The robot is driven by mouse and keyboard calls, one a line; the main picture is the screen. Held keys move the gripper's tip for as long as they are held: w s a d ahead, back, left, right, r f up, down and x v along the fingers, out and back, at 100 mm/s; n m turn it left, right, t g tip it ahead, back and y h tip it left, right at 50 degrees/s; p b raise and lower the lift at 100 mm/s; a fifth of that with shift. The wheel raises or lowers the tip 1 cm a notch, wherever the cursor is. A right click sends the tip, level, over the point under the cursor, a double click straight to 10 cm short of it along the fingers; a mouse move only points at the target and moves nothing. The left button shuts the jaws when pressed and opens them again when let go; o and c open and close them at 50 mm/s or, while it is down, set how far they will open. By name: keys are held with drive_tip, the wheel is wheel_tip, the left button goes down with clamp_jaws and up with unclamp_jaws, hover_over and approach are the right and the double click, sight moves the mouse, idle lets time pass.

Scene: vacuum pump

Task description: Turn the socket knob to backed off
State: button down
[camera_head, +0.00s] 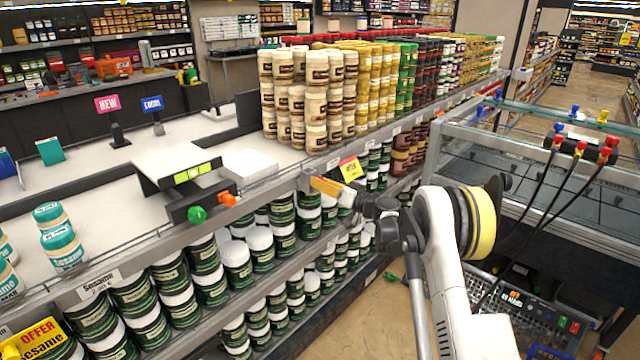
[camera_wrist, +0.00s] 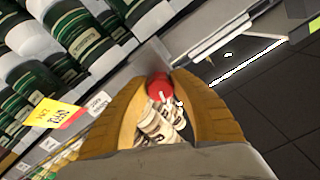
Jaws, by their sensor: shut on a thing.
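A red round knob (camera_wrist: 160,87) sits between the fingertips of my gripper (camera_wrist: 164,80) in the wrist view. The yellow fingers are closed on it, one on each side. In the head view my gripper (camera_head: 315,183) reaches in from the right to the front edge of the shelf counter, beside a small grey bracket (camera_head: 304,181). The fingers hide the red knob there. No marking that tells the knob's turn position is readable.
A box with a lit green panel (camera_head: 190,173), a green knob (camera_head: 197,214) and an orange knob (camera_head: 228,199) stands left of my gripper. Stacked jars (camera_head: 300,95) stand behind, green jars (camera_head: 235,255) below. A yellow tag (camera_head: 351,169) is close by. A glass case (camera_head: 480,150) stands right.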

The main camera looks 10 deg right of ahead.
drive_tip(key=shift+n, duration=1.1)
drive_tip(key=c, duration=1.1)
unclamp_jaws()
drive_tip(key=shift+o, duration=0.2)
drive_tip(key=v, duration=1.2)
